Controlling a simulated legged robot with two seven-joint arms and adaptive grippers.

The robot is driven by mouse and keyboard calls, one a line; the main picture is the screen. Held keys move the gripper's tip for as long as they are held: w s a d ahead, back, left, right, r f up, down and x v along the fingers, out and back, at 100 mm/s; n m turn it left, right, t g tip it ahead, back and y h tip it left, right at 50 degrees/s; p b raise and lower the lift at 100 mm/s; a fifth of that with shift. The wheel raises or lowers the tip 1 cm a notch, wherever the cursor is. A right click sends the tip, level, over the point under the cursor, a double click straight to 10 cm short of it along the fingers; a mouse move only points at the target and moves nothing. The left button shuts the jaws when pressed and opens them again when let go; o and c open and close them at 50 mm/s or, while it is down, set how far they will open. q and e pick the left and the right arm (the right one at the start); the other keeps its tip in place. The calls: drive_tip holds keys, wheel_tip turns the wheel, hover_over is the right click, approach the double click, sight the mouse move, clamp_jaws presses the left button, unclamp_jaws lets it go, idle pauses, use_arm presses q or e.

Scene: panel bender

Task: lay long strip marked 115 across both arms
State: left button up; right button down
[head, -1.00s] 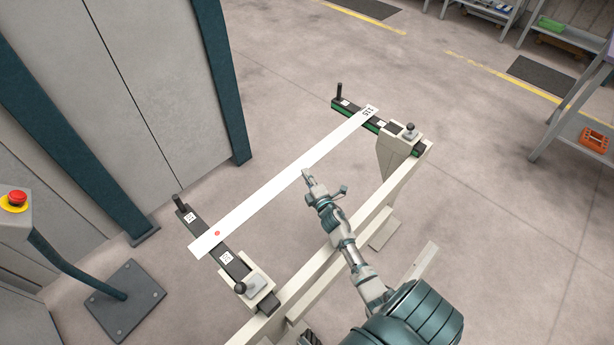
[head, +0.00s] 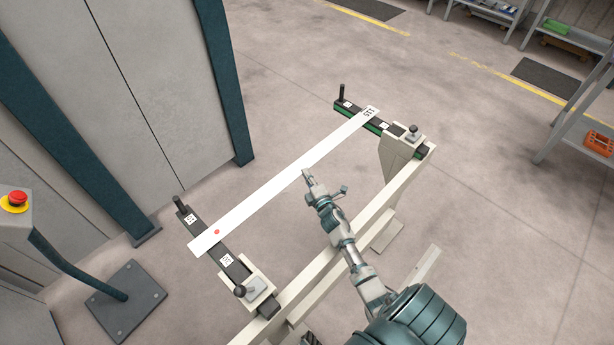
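The long white strip (head: 270,199) marked 115 lies across both support arms, with the number at its far right end and a red dot near its near left end. The near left arm (head: 231,265) is under the red-dot end. The far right arm (head: 393,127) is under the numbered end. My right gripper (head: 307,174) is at the strip's near edge, around its middle. Its fingers look close together, but I cannot tell whether they grip the strip or only sit beside it. My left gripper is out of view.
A cream beam (head: 345,234) joins the two arms on the near side. Upright black posts stand at the arms' far ends. A red emergency button (head: 17,198) on a stand is at the left, before a grey cabinet (head: 165,75). Shelving (head: 580,115) stands at the right.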

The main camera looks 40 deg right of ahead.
drive_tip(key=shift+w+d, duration=0.15)
drive_tip(key=shift+w+a+r, duration=0.1)
drive_tip(key=shift+w+a, duration=0.15)
drive_tip(key=shift+d, duration=0.15)
idle(0.4)
drive_tip(key=c, duration=1.2)
unclamp_jaws()
drive_tip(key=shift+c, duration=0.2)
drive_tip(key=v, duration=1.2)
